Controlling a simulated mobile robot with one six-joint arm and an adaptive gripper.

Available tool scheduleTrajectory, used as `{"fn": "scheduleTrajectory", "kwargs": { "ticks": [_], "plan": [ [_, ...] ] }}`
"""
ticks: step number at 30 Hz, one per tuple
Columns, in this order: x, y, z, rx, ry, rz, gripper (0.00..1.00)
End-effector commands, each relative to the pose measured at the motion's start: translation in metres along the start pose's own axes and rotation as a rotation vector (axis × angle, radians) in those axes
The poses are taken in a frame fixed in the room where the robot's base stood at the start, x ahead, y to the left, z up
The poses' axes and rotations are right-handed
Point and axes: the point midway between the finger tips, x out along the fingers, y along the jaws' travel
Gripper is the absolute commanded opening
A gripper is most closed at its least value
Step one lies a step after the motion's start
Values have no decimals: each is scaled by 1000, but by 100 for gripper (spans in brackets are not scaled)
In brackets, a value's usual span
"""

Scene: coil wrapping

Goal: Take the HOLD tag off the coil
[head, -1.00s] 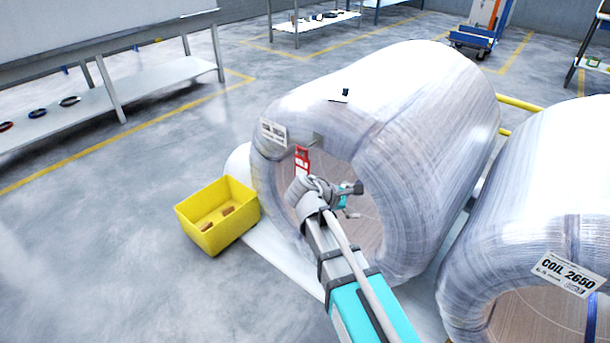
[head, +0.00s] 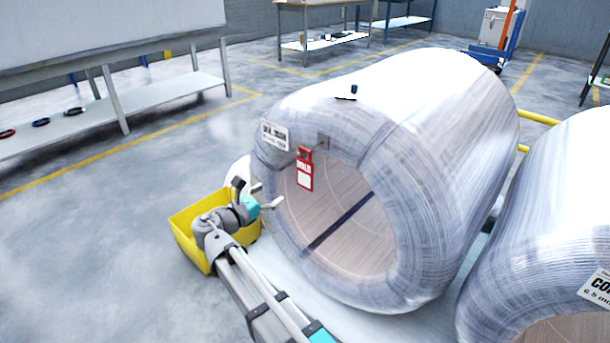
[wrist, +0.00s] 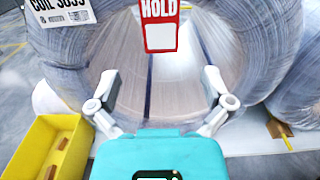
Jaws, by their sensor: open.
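In the wrist view the tag (wrist: 160,28) is upright, straight ahead and beyond the fingertips. My gripper (head: 268,194) is at the coil's lower left in the head view, lower than the tag and apart from it. In the wrist view my gripper (wrist: 160,82) is open, with nothing between its fingers.
A yellow bin (head: 188,237) with brown pieces inside (wrist: 54,155) stands left of the coil, partly hidden by my arm. A white label (head: 274,135) is left of the tag. A second wrapped coil (head: 540,210) stands at right. Floor at left is clear.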

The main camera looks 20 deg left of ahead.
Motion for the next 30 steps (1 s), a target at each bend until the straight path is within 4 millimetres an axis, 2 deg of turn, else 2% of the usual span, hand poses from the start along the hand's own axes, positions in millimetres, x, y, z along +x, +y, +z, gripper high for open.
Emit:
{"fn": "scheduleTrajectory", "kwargs": {
  "ticks": [8, 14, 30],
  "plan": [
    [0, 0, 0, 2, 1, 0, 100],
    [9, 0, 0, 2, 2, 0, 100],
    [76, 1, 0, 3, 2, 0, 100]
  ]
}}
